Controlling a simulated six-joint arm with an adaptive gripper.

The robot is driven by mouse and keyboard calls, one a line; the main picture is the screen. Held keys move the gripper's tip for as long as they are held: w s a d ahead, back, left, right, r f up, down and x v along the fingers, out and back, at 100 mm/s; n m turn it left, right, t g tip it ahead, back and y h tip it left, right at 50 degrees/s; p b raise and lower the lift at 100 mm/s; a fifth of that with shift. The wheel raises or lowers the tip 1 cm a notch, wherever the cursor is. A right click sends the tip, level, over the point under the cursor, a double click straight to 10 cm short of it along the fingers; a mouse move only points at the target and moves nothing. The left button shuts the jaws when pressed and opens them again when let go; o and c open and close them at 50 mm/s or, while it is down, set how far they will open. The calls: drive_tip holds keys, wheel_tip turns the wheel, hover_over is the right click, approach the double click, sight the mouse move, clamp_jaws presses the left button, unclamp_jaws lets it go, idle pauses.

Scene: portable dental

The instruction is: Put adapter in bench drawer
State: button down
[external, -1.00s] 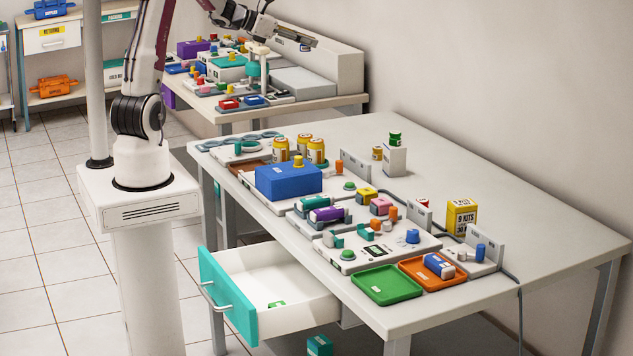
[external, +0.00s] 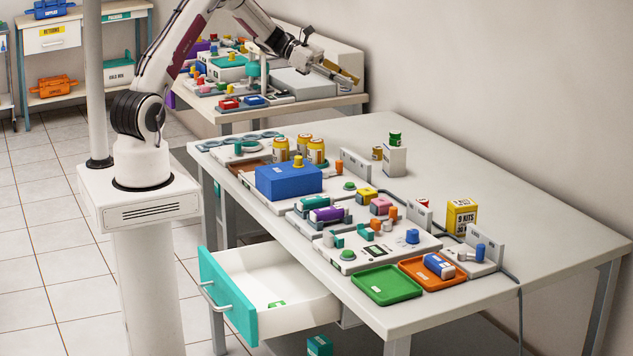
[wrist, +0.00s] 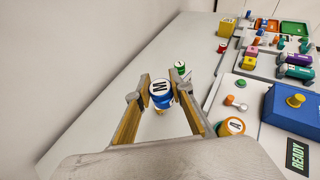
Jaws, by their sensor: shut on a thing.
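My gripper (wrist: 160,88) is shut on a round blue piece (wrist: 158,90) with a white label marked M, held between the gold fingers in the wrist view. No label names it as the adapter. In the external view my gripper (external: 345,77) is in the air past the far end of the bench, and I cannot make out the piece there. The bench drawer (external: 228,296) is pulled open at the bench's near left side, with a teal front and white inside. A small green item (external: 276,305) lies in it.
The bench (external: 560,235) holds a blue box (external: 289,183), several yellow bottles (external: 316,150), a white box (external: 394,162), and green (external: 387,286) and orange (external: 425,275) trays. A cluttered second table (external: 320,103) stands behind. The bench's back right is largely clear.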

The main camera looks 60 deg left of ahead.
drive_tip(key=d+f+m+g+h, duration=0.2)
drive_tip(key=d+f+m+g, duration=0.5)
drive_tip(key=d+f, duration=0.3)
drive_tip(key=shift+d+g+h, duration=0.3)
drive_tip(key=shift+d+g, duration=0.2)
drive_tip(key=shift+d, duration=1)
drive_tip(key=shift+f, duration=0.15)
drive_tip(key=shift+f, duration=3.05)
drive_tip(key=shift+f, duration=1.85)
drive_tip(key=shift+f, duration=0.15)
drive_tip(key=c, duration=2.1)
unclamp_jaws()
